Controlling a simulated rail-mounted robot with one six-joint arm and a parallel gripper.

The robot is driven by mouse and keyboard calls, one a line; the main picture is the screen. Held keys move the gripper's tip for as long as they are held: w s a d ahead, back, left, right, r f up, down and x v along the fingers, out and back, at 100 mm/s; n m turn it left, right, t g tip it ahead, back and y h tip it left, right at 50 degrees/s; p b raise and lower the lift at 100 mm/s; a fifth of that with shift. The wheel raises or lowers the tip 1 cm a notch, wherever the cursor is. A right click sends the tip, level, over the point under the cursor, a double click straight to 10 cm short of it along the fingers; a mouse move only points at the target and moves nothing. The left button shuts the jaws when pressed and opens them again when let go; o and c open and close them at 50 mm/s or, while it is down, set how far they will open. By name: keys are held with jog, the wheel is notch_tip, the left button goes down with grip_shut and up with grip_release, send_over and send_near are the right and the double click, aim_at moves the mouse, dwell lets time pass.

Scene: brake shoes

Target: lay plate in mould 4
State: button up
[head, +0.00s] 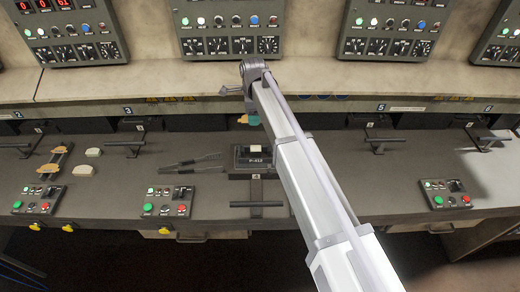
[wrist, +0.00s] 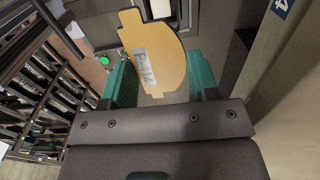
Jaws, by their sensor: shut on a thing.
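The plate (wrist: 150,45) is orange-yellow with a pale printed label and a rounded edge. In the wrist view it sits between the teal fingers of my gripper (wrist: 160,82), which is shut on it. In the head view my gripper (head: 250,119) is small at the back of the bench, under the wrist, with a bit of yellow beside it. A blue sign with a 4 (wrist: 282,8) shows at the top right of the wrist view. The cavity of mould 4 cannot be made out; my arm covers part of that area in the head view.
A dark block marked P-412 (head: 254,160) with a cream piece on top stands mid-bench. Bar handles (head: 378,140) line the bench.

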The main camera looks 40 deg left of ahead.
aim_at(256, 149)
notch_tip(256, 149, down, 16)
jog(key=b, duration=1.3)
jog(key=shift+w+d+b, duration=0.15)
jog(key=shift+b, duration=0.25)
jog(key=shift+r+p, duration=0.3)
jog(key=shift+f, duration=0.25)
jog(key=o, duration=1)
jog(key=shift+r, duration=0.1)
notch_tip(256, 149, up, 13)
jog(key=p, duration=1.2)
jog(key=shift+f, duration=0.3)
